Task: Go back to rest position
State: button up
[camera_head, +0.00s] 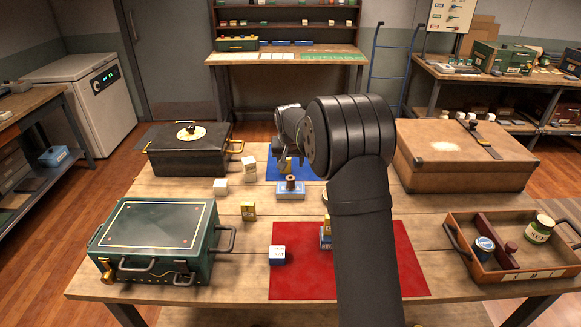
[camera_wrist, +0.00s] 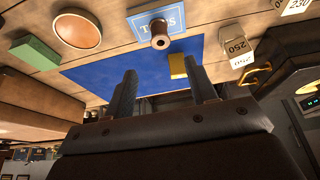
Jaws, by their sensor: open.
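My gripper (camera_head: 287,160) is above the blue mat (camera_head: 275,174) at the back middle of the table, partly hidden by my own arm. In the wrist view its two fingers (camera_wrist: 162,88) stand apart with nothing held between them. A small yellow block (camera_wrist: 178,67) shows on the blue mat (camera_wrist: 95,70), just past the right finger. Beyond it a brown spool (camera_wrist: 160,38) stands on a white and blue box (camera_wrist: 150,15); the spool also shows in the head view (camera_head: 291,183), in front of the mat.
A black case (camera_head: 185,160) and a green case (camera_head: 150,235) stand on the left. A brown suitcase (camera_head: 460,160) and an orange tray (camera_head: 490,278) with jars are on the right. A red mat (camera_head: 300,285) lies at the front. White blocks (camera_head: 220,186) stand left of the mat.

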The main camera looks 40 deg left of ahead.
dwell(0.4)
jog(key=x, duration=1.2)
jog(key=shift+s+d+f, duration=0.1)
jog(key=shift+r, duration=1.35)
